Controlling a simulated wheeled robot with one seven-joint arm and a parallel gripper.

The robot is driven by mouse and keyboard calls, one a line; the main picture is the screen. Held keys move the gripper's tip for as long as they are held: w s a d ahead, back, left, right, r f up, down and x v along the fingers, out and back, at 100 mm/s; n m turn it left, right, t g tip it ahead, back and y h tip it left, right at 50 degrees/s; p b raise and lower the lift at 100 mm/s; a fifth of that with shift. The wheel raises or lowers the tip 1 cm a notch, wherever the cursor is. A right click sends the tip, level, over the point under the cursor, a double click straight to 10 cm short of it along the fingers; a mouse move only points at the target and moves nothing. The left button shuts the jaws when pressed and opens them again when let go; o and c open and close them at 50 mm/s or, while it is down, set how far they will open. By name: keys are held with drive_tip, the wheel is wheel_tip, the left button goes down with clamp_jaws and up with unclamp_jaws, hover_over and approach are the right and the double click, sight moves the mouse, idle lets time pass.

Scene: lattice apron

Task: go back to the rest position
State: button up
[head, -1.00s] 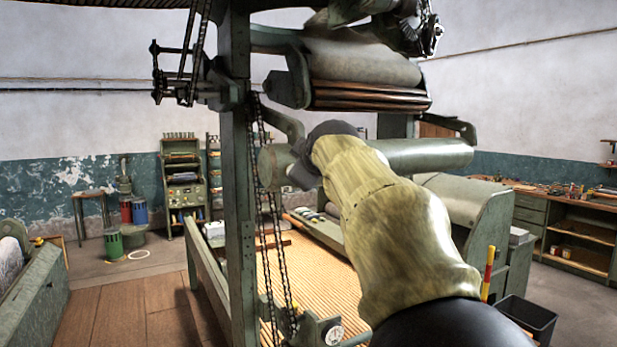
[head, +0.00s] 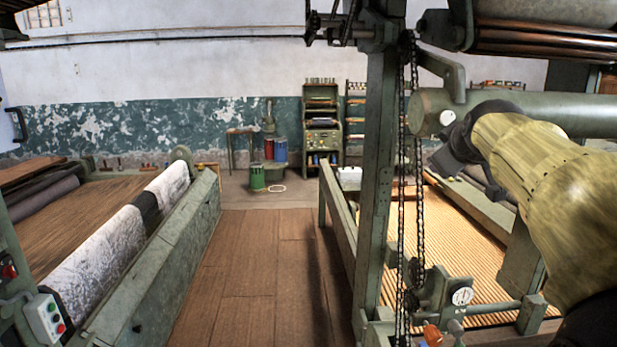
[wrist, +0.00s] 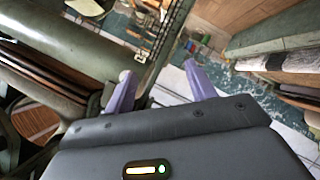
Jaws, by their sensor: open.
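My gripper (wrist: 158,78) shows its two purple fingers standing apart in the wrist view, with nothing between them. In the head view my arm reaches in from the right, in a yellowish sleeve, and its dark end shows in front of the long green roller (head: 560,112). The fingers cannot be made out there. The wrist view is tilted, with a green roller (wrist: 55,40) at upper left and the floor beyond the fingertips.
A green post (head: 378,170) with hanging chains (head: 418,200) stands left of my arm. A slatted bed (head: 465,240) lies below it. A low machine with a pale roll (head: 110,240) is at left. The boarded walkway (head: 255,265) between is clear; drums (head: 258,177) stand beyond.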

drive_tip(key=s+a+f+m+g+y, duration=0.1)
drive_tip(key=s+a+f+g, duration=0.15)
drive_tip(key=f, duration=0.55)
drive_tip(key=s+a+f+m+g, duration=0.1)
drive_tip(key=a+f, duration=0.2)
drive_tip(key=f, duration=0.5)
drive_tip(key=s+a+f+m+g+y, duration=0.1)
drive_tip(key=s+a+f+g, duration=0.15)
drive_tip(key=f, duration=0.65)
drive_tip(key=s+a+f+m+g, duration=0.1)
drive_tip(key=s+a+f+g, duration=0.1)
drive_tip(key=s+f, duration=0.6)
drive_tip(key=s+a+f+m+g+y, duration=0.1)
drive_tip(key=s+a+f, duration=0.3)
drive_tip(key=s+f, duration=0.4)
drive_tip(key=shift+s+f+m+g, duration=0.15)
drive_tip(key=shift+m+g, duration=0.25)
drive_tip(key=shift+g, duration=0.2)
